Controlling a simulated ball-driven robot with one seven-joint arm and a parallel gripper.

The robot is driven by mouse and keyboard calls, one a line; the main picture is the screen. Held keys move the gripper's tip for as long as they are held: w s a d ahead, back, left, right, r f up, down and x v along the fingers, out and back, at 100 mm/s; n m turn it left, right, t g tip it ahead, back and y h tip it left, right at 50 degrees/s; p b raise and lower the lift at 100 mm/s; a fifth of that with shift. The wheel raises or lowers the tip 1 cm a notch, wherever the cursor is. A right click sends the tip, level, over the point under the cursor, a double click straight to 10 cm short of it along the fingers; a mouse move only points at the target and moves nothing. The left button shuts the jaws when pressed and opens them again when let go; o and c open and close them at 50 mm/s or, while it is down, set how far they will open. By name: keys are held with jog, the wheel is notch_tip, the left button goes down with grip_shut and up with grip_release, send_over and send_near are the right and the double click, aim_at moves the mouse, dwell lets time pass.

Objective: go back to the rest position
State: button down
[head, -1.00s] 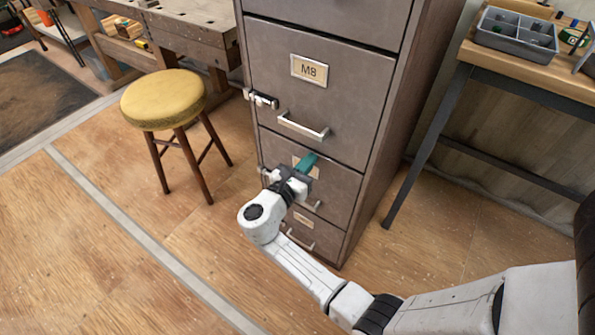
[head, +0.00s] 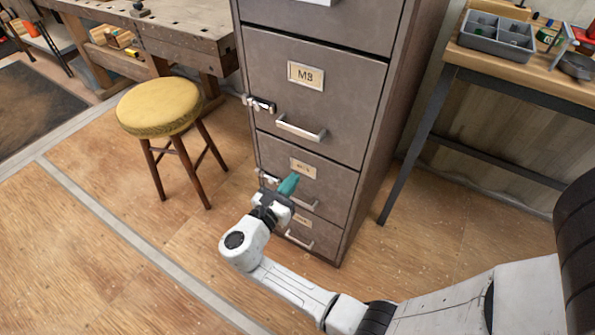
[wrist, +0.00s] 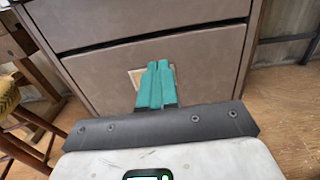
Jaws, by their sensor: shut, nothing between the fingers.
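My gripper (head: 288,184) has teal fingers and is in front of the lower drawers of a grey filing cabinet (head: 315,105). In the wrist view the two teal fingers (wrist: 155,84) lie side by side, shut, with nothing between them. They overlap a drawer's label from this angle. My white arm reaches in from the lower right of the head view. The drawers in view look closed. Part of the lower drawer fronts is hidden behind my gripper.
A yellow-topped stool (head: 158,107) stands left of the cabinet. A wooden workbench (head: 190,40) is behind it. A table (head: 500,78) with a grey divided tray (head: 497,37) stands at the right. The wooden floor at the front left is clear.

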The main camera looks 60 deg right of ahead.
jog(key=a, duration=0.6)
jog(key=shift+a, duration=0.1)
jog(key=s+d+f+m+g+y, duration=0.1)
jog(key=s+f+m+y, duration=0.3)
jog(key=s+m+y, duration=0.25)
jog(key=s+d+f+m+g+y, duration=0.1)
jog(key=s+f+m+y, duration=0.2)
jog(key=s+m+y, duration=0.35)
jog(key=s+a+r+m+t+y, duration=0.2)
jog(key=s+a+m+y, duration=0.3)
jog(key=a, duration=0.4)
notch_tip(320, 180, up, 16)
jog(key=s+p, duration=0.1)
jog(key=p, duration=1.5)
jog(key=shift+s+a+m, duration=0.2)
jog(key=shift+a+m, duration=0.05)
jog(key=shift+m, duration=0.15)
